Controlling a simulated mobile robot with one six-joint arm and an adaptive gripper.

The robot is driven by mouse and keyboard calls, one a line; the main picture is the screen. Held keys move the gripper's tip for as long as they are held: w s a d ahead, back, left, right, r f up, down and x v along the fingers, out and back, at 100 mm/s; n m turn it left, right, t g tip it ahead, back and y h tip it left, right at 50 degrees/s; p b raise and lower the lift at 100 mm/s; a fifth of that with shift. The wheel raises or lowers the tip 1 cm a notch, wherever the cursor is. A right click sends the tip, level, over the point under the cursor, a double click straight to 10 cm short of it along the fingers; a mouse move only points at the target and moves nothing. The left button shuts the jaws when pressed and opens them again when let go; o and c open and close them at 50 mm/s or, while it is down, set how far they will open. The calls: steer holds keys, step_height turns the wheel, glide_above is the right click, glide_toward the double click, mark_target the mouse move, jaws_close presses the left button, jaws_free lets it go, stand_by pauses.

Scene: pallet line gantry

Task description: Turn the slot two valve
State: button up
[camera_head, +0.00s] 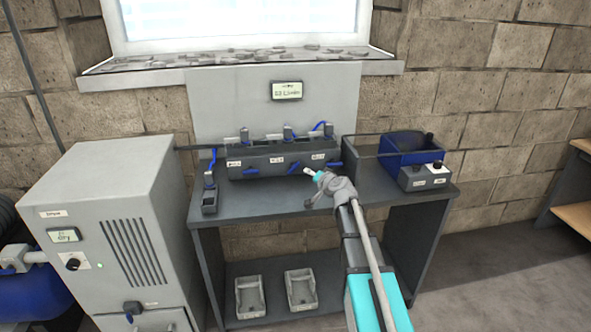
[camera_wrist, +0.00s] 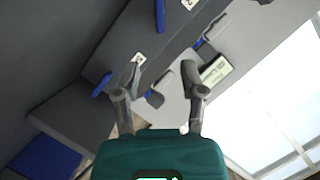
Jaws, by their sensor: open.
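A dark grey manifold block (camera_head: 268,151) lies along the back of the bench, with three small white labels and blue lever handles on its front. The middle label (camera_head: 277,160) has a blue lever (camera_head: 295,168) to its lower right; the label's text is too small to read surely. My gripper (camera_head: 313,180) is in front of the block's right half, near this lever. In the wrist view my gripper (camera_wrist: 164,82) has its fingers spread, with nothing held between them. Blue levers (camera_wrist: 102,84) and (camera_wrist: 160,15) show on the block there, outside the fingers.
Blue hoses and grey fittings top the block. A display (camera_head: 287,90) hangs on the panel behind. A blue bin (camera_head: 405,151) and a switch box (camera_head: 424,177) stand right. A handheld device (camera_head: 209,193) stands left. A grey cabinet (camera_head: 105,220) flanks the bench; two trays (camera_head: 250,297) sit below.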

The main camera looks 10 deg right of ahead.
mark_target(297, 167)
steer(key=shift+w, duration=0.1)
steer(key=b+x, duration=0.3)
steer(key=x, duration=1)
steer(key=shift+w+a+f+b, duration=0.1)
steer(key=shift+w+a+b, duration=0.15)
steer(key=shift+b, duration=0.1)
jaws_close()
